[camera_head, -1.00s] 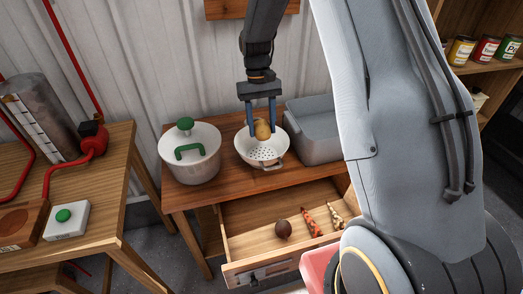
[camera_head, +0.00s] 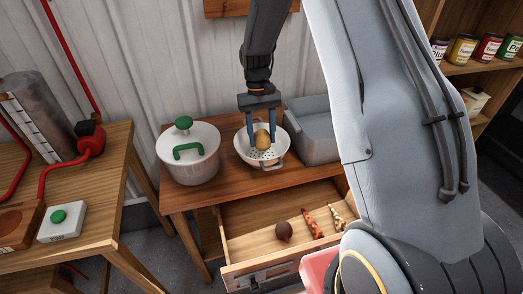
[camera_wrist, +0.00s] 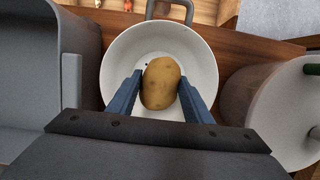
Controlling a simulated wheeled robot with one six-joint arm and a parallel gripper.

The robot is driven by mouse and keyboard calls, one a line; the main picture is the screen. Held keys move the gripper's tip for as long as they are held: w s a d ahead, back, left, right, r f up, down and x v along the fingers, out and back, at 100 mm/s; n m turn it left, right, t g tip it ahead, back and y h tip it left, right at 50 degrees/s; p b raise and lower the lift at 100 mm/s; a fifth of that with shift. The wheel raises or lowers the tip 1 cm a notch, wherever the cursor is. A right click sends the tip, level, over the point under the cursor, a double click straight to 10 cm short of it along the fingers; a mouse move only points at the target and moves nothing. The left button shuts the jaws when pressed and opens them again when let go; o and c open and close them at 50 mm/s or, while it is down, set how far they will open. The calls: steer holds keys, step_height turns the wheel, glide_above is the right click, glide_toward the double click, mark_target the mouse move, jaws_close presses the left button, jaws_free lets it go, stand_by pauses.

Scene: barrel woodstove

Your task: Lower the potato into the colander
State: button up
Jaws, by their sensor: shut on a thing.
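The brown potato (camera_head: 262,140) is held between the two blue fingers of my gripper (camera_head: 263,143), inside the rim of the white colander (camera_head: 246,154). In the wrist view the potato (camera_wrist: 160,84) sits between the fingertips of my gripper (camera_wrist: 160,92), with the white bowl of the colander (camera_wrist: 122,58) all around it. The fingers are shut on the potato's sides. I cannot tell whether the potato touches the colander's bottom.
A white pot (camera_head: 190,160) with green handles stands left of the colander. A grey basin (camera_head: 312,132) stands close on the right. Below, an open drawer (camera_head: 250,240) holds a dark round vegetable (camera_head: 284,231) and orange pieces. A side table (camera_head: 95,200) stands at left.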

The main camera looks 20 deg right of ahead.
mark_target(262, 155)
steer(key=shift+f+b, duration=1.05)
steer(key=shift+f, duration=1.6)
stand_by(1.7)
steer(key=o, duration=1.2)
steer(key=shift+r, duration=0.1)
steer(key=b+v, duration=0.2)
steer(key=v, duration=0.5)
steer(key=shift+w+r, duration=0.15)
steer(key=shift+r, duration=0.2)
steer(key=s+r+t, duration=0.3)
steer(key=s+t, duration=0.1)
steer(key=s, duration=1.8)
steer(key=shift+s+r, duration=0.15)
steer(key=shift+s, duration=0.1)
